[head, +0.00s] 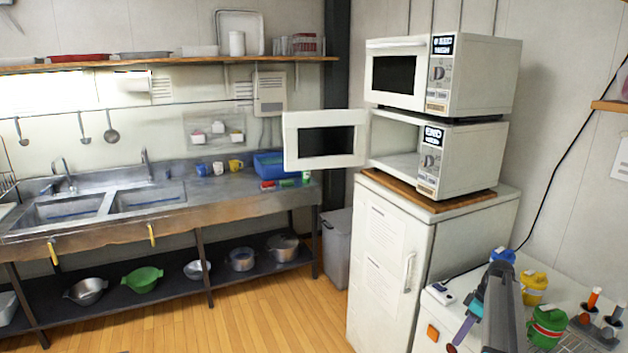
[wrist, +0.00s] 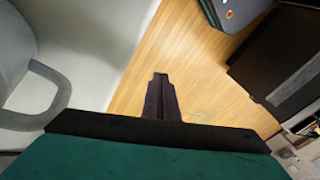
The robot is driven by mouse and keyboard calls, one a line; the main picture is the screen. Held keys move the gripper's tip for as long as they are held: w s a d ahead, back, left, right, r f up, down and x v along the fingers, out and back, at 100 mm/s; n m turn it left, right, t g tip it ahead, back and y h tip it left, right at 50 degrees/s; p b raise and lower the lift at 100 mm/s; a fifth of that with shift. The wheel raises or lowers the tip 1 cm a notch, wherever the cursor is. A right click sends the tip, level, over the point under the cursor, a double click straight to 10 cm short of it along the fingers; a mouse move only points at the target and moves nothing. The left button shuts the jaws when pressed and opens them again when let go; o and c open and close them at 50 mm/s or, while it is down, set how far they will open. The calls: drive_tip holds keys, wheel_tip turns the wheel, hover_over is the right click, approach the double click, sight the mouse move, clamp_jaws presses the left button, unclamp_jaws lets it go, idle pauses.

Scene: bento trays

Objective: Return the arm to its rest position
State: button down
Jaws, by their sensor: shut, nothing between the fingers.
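My gripper (wrist: 162,98) is shut, with its dark fingers together and nothing between them. In the wrist view it hangs over bare wooden floor, beside the white fridge with its handle (wrist: 50,95) at the left. In the head view my arm rises at the lower right, in front of the white side counter. The teal and purple gripper (head: 453,346) points down and left there, near the bottom edge, apart from the fridge (head: 382,290).
The lower microwave (head: 462,158) on the fridge has its door (head: 296,155) swung open to the left. The upper microwave (head: 490,75) is shut. The wooden floor (head: 240,315) is clear.

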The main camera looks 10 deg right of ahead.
drive_tip(key=s+a+f+g+b, duration=0.1)
drive_tip(key=s+a+f, duration=0.3)
drive_tip(key=a+f, duration=0.55)
drive_tip(key=s+a+f+n+g+b, duration=0.15)
drive_tip(key=s+a+f, duration=0.25)
drive_tip(key=a+f, duration=0.5)
drive_tip(key=s+a+f+m+g+b, duration=0.1)
drive_tip(key=s+a+f+g+b, duration=0.15)
drive_tip(key=a+f, duration=0.6)
drive_tip(key=s+a+f+g+h+b, duration=0.1)
drive_tip(key=s+a+f, duration=0.35)
drive_tip(key=s, duration=0.25)
drive_tip(key=s+a+f+h, duration=0.1)
drive_tip(key=s+a+f, duration=0.2)
drive_tip(key=s+a, duration=0.3)
drive_tip(key=s+f+m+h+b, duration=0.1)
drive_tip(key=s+f+m+h, duration=0.1)
drive_tip(key=s+m, duration=0.6)
drive_tip(key=s+f, duration=0.1)
drive_tip(key=s, duration=0.5)
drive_tip(key=shift+a+f+t, duration=0.15)
drive_tip(key=shift+a+t, duration=0.15)
drive_tip(key=shift+a, duration=0.1)
